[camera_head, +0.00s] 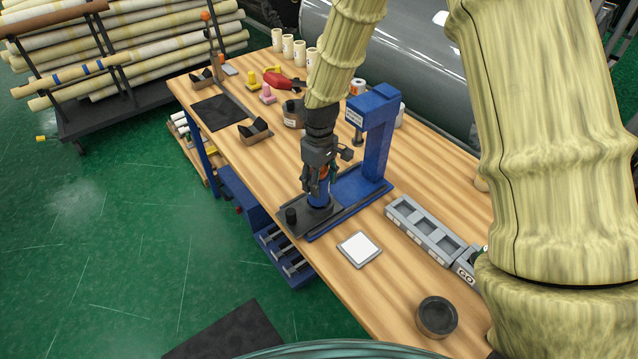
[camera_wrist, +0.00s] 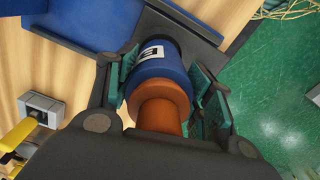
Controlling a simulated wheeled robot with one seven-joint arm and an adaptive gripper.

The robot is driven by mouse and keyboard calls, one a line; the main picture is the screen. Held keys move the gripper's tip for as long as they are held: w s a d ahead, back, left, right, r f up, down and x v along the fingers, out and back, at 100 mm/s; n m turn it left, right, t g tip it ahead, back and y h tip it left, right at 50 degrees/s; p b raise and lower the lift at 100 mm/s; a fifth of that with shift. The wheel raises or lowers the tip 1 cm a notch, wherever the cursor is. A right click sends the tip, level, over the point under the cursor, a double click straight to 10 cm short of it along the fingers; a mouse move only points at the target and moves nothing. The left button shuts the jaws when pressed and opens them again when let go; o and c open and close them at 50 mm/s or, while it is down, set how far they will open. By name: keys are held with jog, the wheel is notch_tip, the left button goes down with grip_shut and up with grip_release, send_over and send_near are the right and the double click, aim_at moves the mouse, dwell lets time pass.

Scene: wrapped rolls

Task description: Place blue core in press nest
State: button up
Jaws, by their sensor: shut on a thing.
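The blue core (camera_head: 320,192) stands roughly upright over the dark plate (camera_head: 300,219) at the front of the blue press (camera_head: 378,135). My gripper (camera_head: 318,180) is above it, pointing down, with its fingers closed around the core. In the wrist view the blue core (camera_wrist: 158,68) has a white label and an orange-brown end piece facing the camera. The green-padded fingers of my gripper (camera_wrist: 165,85) are on both sides of it. The nest itself is hidden under the core and gripper, so I cannot tell whether the core's lower end is seated.
A grey tray with compartments (camera_head: 403,211) and a GO-marked block (camera_head: 466,271) lie right of the press. A white square pad (camera_head: 359,248) and a dark round dish (camera_head: 437,315) are nearer. Pale rolls (camera_head: 290,46) and small tools stand at the bench's far end.

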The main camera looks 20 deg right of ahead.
jog(key=shift+f+p, duration=0.45)
jog(key=shift+f, duration=0.75)
jog(key=shift+f, duration=0.15)
jog(key=o, duration=1.1)
jog(key=shift+r+b, duration=2.1)
jog(key=shift+r, duration=4.1)
